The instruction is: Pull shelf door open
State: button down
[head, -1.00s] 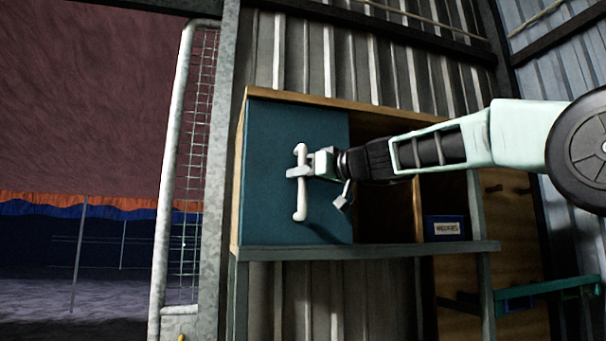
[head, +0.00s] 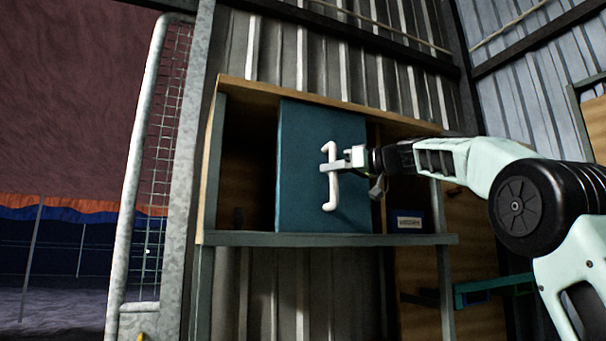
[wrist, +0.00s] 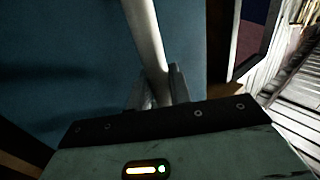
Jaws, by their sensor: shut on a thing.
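The blue shelf door (head: 303,150) stands in the middle of a wooden shelf (head: 215,125), with a dark open compartment to its left. A pale vertical bar handle (head: 331,200) is fixed to the door. My gripper (head: 333,166) is shut on the handle near its middle. In the wrist view the handle (wrist: 146,35) runs down between my gripper's fingers (wrist: 158,92), with the blue door (wrist: 60,60) behind it. The door's far right part is partly hidden by my arm.
A small blue labelled box (head: 408,223) sits in the right part of the shelf. A galvanised post and mesh gate (head: 150,170) stand left of the shelf. A corrugated metal wall (head: 300,50) is behind, and a green rail (head: 495,285) lies low at the right.

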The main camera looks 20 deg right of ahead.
jog(key=d, duration=0.8)
jog(key=shift+p, duration=0.4)
jog(key=c, duration=1.3)
grip_release()
jog(key=shift+c, duration=0.2)
jog(key=b+v, duration=0.5)
jog(key=v, duration=1.2)
jog(key=shift+s+b, duration=0.25)
jog(key=shift+b, duration=0.05)
jog(key=shift+d, duration=0.15)
